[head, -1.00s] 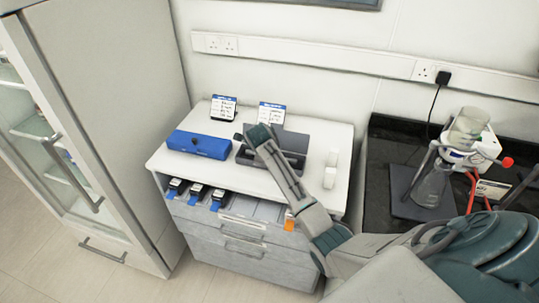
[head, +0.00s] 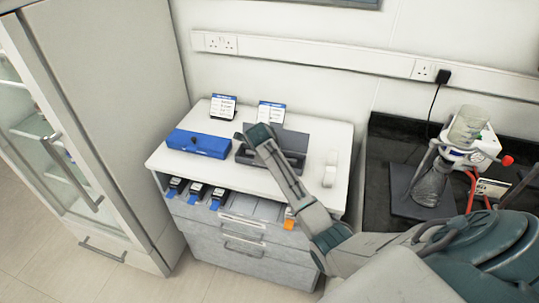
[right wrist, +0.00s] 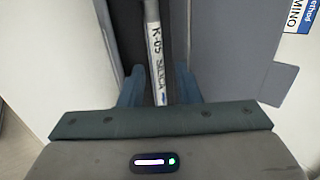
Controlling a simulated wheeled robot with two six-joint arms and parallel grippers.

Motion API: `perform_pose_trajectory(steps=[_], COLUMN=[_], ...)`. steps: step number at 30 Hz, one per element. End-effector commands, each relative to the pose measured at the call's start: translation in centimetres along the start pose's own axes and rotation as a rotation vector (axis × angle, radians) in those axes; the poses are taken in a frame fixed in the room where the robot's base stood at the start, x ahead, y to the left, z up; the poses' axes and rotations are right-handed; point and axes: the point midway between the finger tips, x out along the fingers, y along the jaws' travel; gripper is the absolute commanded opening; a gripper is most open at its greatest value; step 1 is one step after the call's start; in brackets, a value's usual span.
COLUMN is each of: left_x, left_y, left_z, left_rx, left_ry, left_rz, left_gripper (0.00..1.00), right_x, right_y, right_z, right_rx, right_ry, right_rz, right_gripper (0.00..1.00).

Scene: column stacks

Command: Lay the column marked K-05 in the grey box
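The column marked K-05 (right wrist: 154,48) shows in the right wrist view as a thin tube with a white label reading K-05 SILICA. It lies within the dark inside of the grey box, between the two fingers of my right gripper (right wrist: 160,88). The fingers stand apart, with a narrow gap on each side of the tube. In the head view, my right gripper (head: 249,136) is over the left part of the open grey box (head: 294,140), on the white cabinet top. My forearm hides part of the box, and the column cannot be made out there. My left gripper is not in view.
A closed blue box (head: 198,143) sits left of the grey box. Two label cards (head: 223,107) stand behind. A white object (head: 330,169) is at the right. A glassware setup (head: 450,155) stands on the dark bench.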

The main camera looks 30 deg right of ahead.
Motion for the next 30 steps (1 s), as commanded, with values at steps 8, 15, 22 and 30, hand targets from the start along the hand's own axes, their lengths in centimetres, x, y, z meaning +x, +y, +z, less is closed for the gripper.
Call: perform_pose_trajectory(steps=[8,15,22,30], left_x=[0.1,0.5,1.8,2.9], left_y=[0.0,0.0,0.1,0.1], left_z=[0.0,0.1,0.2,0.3], left_rx=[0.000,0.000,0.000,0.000], left_ry=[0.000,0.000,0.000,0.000], left_rz=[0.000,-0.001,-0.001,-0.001], left_gripper=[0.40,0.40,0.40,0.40], right_x=[0.5,-0.2,-4.5,-9.3], right_y=[0.9,1.1,0.7,0.3], right_z=[-0.1,-0.1,0.0,0.0], right_rx=[-0.004,-0.005,-0.001,-0.001], right_ry=[0.007,0.006,-0.001,-0.001], right_rz=[0.019,0.020,0.010,0.004], right_gripper=[0.39,0.39,0.39,0.39])
